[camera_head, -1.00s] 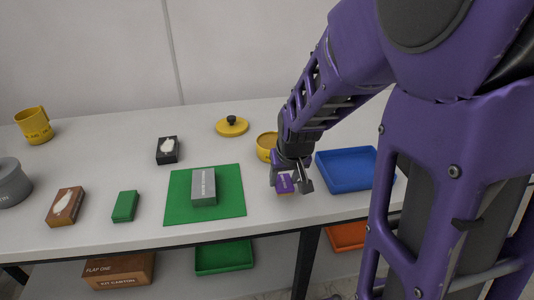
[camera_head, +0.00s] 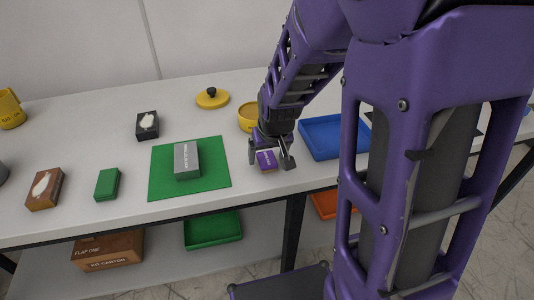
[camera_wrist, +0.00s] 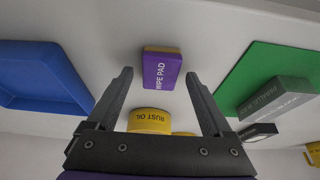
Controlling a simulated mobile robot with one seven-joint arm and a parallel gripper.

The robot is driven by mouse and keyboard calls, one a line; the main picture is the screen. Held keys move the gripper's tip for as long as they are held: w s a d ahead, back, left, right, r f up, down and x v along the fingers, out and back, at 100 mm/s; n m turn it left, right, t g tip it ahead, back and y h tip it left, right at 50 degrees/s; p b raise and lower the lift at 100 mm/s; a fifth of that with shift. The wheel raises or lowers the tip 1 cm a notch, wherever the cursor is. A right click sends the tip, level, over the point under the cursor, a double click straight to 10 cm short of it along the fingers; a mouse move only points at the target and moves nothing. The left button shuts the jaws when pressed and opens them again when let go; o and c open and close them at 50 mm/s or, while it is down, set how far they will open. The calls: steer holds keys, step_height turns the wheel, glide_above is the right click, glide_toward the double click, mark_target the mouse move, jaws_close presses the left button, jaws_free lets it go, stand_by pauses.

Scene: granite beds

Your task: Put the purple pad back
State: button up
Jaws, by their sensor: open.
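The purple pad (camera_head: 266,160), marked WIPE PAD, lies on the white table between the green mat and the blue tray. It also shows in the wrist view (camera_wrist: 162,70), just beyond and between the fingertips. My gripper (camera_head: 271,160) is open above the pad, its fingers to either side of it; in the wrist view the open fingers (camera_wrist: 158,78) hold nothing. Whether the fingers touch the table is not clear.
A blue tray (camera_head: 312,124) stands right of the pad. A green mat (camera_head: 216,178) with a grey box (camera_head: 186,160) lies to the left. A yellow RUST OIL pot (camera_head: 247,118) stands behind the gripper, and a yellow lid (camera_head: 212,98) lies farther back. An orange tray (camera_head: 323,204) sits below.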

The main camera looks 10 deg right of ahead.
steer(key=p+v, duration=0.9)
steer(key=v, duration=0.3)
steer(key=shift+r, duration=0.2)
steer(key=shift+w, duration=0.1)
